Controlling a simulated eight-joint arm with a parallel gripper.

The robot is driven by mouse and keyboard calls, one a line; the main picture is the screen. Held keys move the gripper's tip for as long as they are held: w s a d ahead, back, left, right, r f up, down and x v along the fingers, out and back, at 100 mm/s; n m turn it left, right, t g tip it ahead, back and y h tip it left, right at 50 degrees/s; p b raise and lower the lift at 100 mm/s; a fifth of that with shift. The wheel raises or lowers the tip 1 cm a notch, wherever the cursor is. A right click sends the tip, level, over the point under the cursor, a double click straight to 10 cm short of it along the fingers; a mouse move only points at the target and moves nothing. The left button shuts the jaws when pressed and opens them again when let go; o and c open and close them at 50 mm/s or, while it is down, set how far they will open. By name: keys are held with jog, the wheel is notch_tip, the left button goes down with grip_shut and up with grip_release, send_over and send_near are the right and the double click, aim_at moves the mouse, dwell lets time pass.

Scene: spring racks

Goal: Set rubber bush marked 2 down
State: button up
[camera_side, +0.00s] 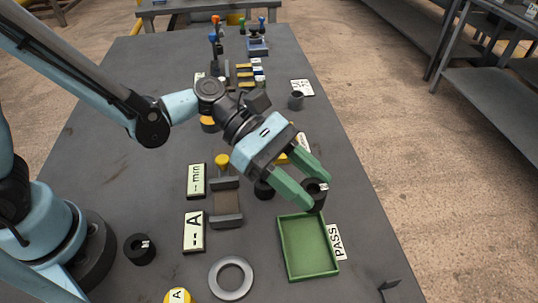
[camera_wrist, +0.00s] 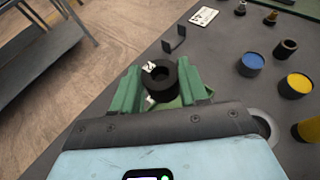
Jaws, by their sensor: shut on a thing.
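My gripper (camera_side: 317,193) has its green fingers shut on a black rubber bush (camera_side: 318,187). The bush also shows in the wrist view (camera_wrist: 158,80) as a thick black ring with a hole and white marked labels; I cannot read the mark surely. In the side view the bush is at the far edge of a shallow green tray (camera_side: 308,247). A PASS label (camera_side: 337,242) lies along the tray's right side. In the wrist view part of the tray shows behind the bush. The height of the bush over the tray is hard to tell.
Another black bush (camera_side: 140,249) stands at the left front, near a grey metal ring (camera_side: 231,278). A small bracket (camera_side: 390,286) is at the table's right edge.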

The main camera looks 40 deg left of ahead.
jog(key=shift+r, duration=0.25)
jog(key=w+a+r+n+t+y, duration=0.3)
jog(key=w+a+r+n+t, duration=0.6)
jog(key=a, duration=0.4)
jog(key=a+r+n+t+y, duration=0.2)
jog(key=a+r+n+y, duration=0.15)
jog(key=a, duration=0.45)
jog(key=a+r+n+t+y, duration=0.25)
jog(key=a+r, duration=0.25)
jog(key=a, duration=0.3)
jog(key=d+f+m+g+h, duration=0.3)
jog(key=d+f+m+h, duration=0.15)
jog(key=d, duration=0.45)
jog(key=d+f+m+g+h, duration=0.3)
jog(key=d+f+m, duration=0.15)
jog(key=d, duration=0.45)
jog(key=s+d+f+m+g, duration=0.2)
jog(key=s+d+f, duration=0.1)
jog(key=s+d+f+m+g+h, duration=0.1)
jog(key=s+d+f+m+g, duration=0.1)
jog(key=s+d+g, duration=0.1)
jog(key=s+d+f+m+g, duration=0.2)
jog(key=s+d+f, duration=0.1)
jog(key=d, duration=0.2)
jog(key=shift+s+d+f+g+h, duration=0.15)
jog(key=shift+s+f+g+h, duration=0.1)
jog(key=shift+s+f+h, duration=0.1)
